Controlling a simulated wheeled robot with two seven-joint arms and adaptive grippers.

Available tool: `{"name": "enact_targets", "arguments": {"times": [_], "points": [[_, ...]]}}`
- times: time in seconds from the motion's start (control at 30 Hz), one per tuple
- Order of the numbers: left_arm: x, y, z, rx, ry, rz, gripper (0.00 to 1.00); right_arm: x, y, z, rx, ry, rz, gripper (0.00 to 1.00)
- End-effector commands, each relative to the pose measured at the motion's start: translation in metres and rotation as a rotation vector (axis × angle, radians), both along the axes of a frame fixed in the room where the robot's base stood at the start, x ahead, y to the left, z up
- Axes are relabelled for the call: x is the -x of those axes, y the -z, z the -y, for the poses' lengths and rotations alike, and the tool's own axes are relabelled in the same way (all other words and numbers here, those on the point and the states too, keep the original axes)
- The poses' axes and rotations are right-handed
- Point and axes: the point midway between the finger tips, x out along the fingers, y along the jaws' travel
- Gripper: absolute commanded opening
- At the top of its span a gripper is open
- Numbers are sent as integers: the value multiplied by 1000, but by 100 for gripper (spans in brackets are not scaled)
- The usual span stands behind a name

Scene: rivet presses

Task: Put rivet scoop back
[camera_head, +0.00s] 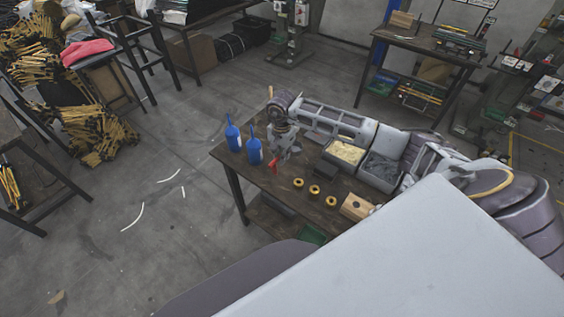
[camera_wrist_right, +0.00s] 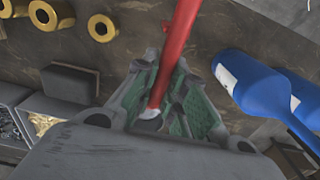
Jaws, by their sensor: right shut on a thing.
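The rivet scoop shows as a long red handle in the right wrist view (camera_wrist_right: 183,40) and as a small red piece in the head view (camera_head: 274,163). My right gripper (camera_head: 287,150) is shut on it over the worktable, near the table's left end. In the right wrist view, the handle runs between the green-lined fingers (camera_wrist_right: 165,92) and leaves the top of the picture. A pale grey end lies near the palm. I cannot make out the scoop's bowl. My left gripper is not in view.
Two blue bottles (camera_head: 254,151) stand left of the right gripper on the worktable (camera_head: 243,173). Three yellow rolls (camera_head: 314,190) and a wooden block (camera_head: 357,207) lie to the right. A bin of pale yellow pieces (camera_head: 346,151) and a grey bin (camera_head: 382,168) stand beside my right arm.

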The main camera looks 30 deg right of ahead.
Motion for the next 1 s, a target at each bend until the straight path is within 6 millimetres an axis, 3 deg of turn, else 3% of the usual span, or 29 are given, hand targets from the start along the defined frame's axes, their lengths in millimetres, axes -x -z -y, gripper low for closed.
{"name": "enact_targets", "arguments": {"times": [0.53,1.0], "points": [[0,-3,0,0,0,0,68,0,13,0,0,1,0,0],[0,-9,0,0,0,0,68,-1,47,0,1,0,1,0]]}}
